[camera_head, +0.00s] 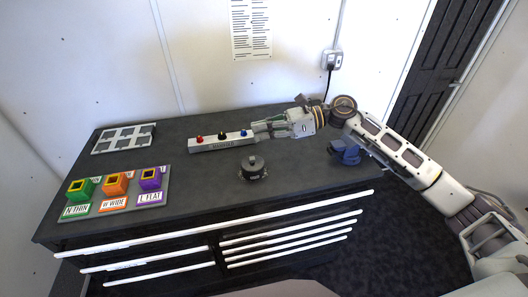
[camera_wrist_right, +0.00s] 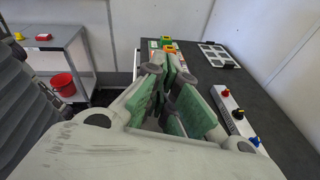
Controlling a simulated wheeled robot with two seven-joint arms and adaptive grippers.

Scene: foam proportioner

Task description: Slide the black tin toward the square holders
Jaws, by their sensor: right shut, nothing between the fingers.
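The black tin (camera_head: 253,170) is a low round can with a small knob on top, standing on the dark bench top near the middle. The square holders, green (camera_head: 80,190), orange (camera_head: 115,183) and purple (camera_head: 150,179), stand on a labelled board at the bench's left; the orange one also shows in the wrist view (camera_wrist_right: 169,49). My right gripper (camera_head: 256,129) is shut and empty, behind the tin and apart from it, beside the knob box. In the wrist view its green-padded fingers (camera_wrist_right: 170,72) meet; the tin is not visible there. My left gripper is not in view.
A pale box with red, black and blue knobs (camera_head: 222,142) lies behind the tin. A grey slotted frame (camera_head: 124,137) lies at the back left. A blue object (camera_head: 345,152) is at the right under my arm. The bench between tin and holders is clear.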

